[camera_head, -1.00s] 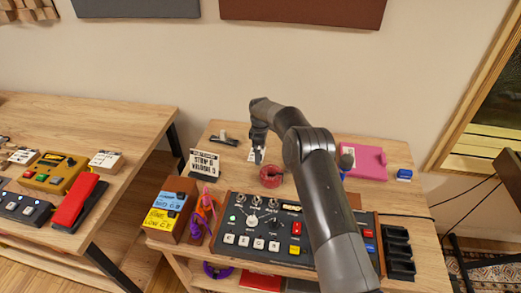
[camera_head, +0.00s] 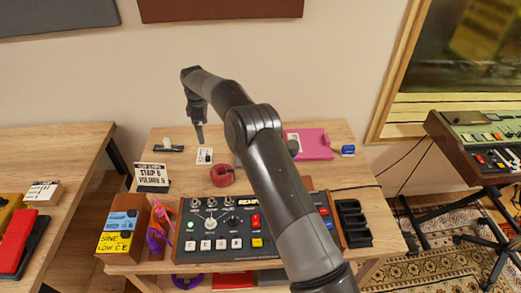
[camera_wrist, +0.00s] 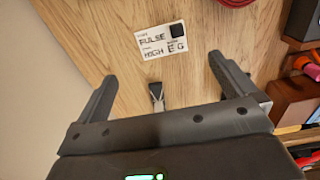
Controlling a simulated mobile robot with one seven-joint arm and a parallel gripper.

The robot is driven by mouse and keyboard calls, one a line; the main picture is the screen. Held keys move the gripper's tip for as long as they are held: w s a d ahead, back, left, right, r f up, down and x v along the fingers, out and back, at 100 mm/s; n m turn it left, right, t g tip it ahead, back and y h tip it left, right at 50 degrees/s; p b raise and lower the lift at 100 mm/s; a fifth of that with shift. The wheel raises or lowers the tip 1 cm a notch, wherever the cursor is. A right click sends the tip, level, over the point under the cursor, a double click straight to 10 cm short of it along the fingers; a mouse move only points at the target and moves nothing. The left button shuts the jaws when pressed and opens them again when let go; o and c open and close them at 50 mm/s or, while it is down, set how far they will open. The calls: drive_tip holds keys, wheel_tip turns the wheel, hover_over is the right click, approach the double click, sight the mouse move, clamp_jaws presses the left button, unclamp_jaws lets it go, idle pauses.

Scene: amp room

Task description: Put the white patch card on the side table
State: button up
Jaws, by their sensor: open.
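The white patch card (camera_head: 205,156) lies flat near the back of the wooden table that holds the control box. In the wrist view the printed card (camera_wrist: 152,46) reads "PULSE" and "HIGH" and has a black square in one corner. My gripper (camera_head: 199,139) is just above and slightly left of the card in the head view. In the wrist view my gripper (camera_wrist: 163,68) has its fingers wide apart, with nothing held between them. The card lies beyond the fingertips and appears apart from them. Which table is the side table is not marked.
A red cable coil (camera_head: 222,176) lies right of the card, and a small dark tool (camera_head: 168,148) lies left. A printed sign (camera_head: 151,176), a control box (camera_head: 222,226) and a pink folder (camera_head: 309,144) stand around. Another table (camera_head: 50,150) is at left.

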drive_tip(key=s+d+r+m+t, duration=0.1)
drive_tip(key=s+d+r+m, duration=0.2)
drive_tip(key=r, duration=0.5)
drive_tip(key=s+d+r, duration=0.2)
drive_tip(key=d+r, duration=0.3)
drive_tip(key=r, duration=0.2)
drive_tip(key=s+d+r+m+t, duration=0.2)
drive_tip(key=s+d+r+m, duration=0.3)
drive_tip(key=s+d+r, duration=0.65)
drive_tip(key=s+d+r+m+t, duration=0.1)
drive_tip(key=s+d+m, duration=0.15)
drive_tip(key=s, duration=0.55)
drive_tip(key=s+d+r+m, duration=0.15)
drive_tip(key=s+d, duration=0.25)
drive_tip(key=s, duration=0.4)
drive_tip(key=s+d+f+m, duration=0.2)
drive_tip(key=s+f+m, duration=0.1)
drive_tip(key=s, duration=0.4)
drive_tip(key=s+d+f+m+t, duration=0.1)
drive_tip(key=s+d+f+m, duration=0.2)
drive_tip(key=s, duration=0.5)
drive_tip(key=shift+s+f+t, duration=0.25)
drive_tip(key=shift+f+t, duration=0.05)
